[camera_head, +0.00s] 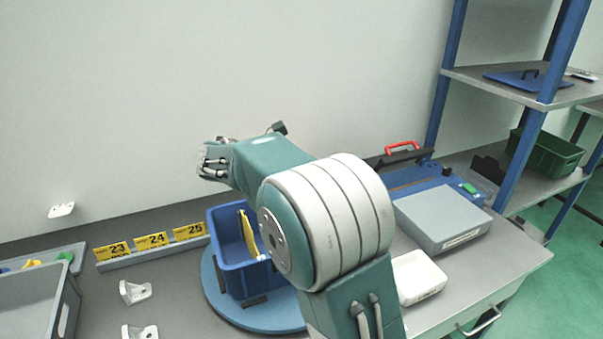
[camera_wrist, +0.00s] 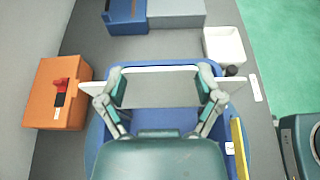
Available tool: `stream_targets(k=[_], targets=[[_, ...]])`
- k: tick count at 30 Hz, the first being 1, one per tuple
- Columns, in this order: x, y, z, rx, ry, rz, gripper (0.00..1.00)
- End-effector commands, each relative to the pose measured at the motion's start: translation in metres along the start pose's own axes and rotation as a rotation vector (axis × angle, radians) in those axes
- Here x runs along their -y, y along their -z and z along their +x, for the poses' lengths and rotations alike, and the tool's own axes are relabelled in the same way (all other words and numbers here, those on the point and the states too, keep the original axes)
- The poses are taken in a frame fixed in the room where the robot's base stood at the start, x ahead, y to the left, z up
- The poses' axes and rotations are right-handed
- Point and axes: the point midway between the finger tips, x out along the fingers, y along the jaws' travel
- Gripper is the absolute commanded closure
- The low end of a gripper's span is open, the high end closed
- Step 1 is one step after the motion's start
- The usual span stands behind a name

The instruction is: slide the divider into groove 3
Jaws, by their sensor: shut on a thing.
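In the wrist view my gripper (camera_wrist: 160,88) has its two fingers spread wide on a pale divider (camera_wrist: 162,72), whose pointed ends stick out past both fingers. The divider shows over the blue bin (camera_wrist: 209,72); whether it touches the bin cannot be told. In the head view my gripper (camera_head: 213,161) is above and left of the blue bin (camera_head: 233,240), and the divider cannot be made out there. A yellow panel (camera_head: 248,234) stands in the bin and shows at its right side in the wrist view (camera_wrist: 238,148). My arm hides part of the bin, and groove 3 cannot be made out.
The bin stands on a round blue turntable (camera_head: 252,317). A strip with yellow number tags (camera_head: 151,242), metal brackets (camera_head: 136,291) and a grey crate (camera_head: 40,300) are at left. A white tray (camera_head: 418,277) and a grey-blue box (camera_head: 441,215) are at right. The wrist view shows an orange box (camera_wrist: 45,103).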

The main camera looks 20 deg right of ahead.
Motion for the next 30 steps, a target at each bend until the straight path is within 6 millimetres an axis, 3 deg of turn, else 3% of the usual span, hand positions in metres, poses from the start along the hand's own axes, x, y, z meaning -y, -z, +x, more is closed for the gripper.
stream_targets(k=[30], targets=[[0.0, 0.014, 0.006, 0.001, 0.0, -0.001, 0.77]])
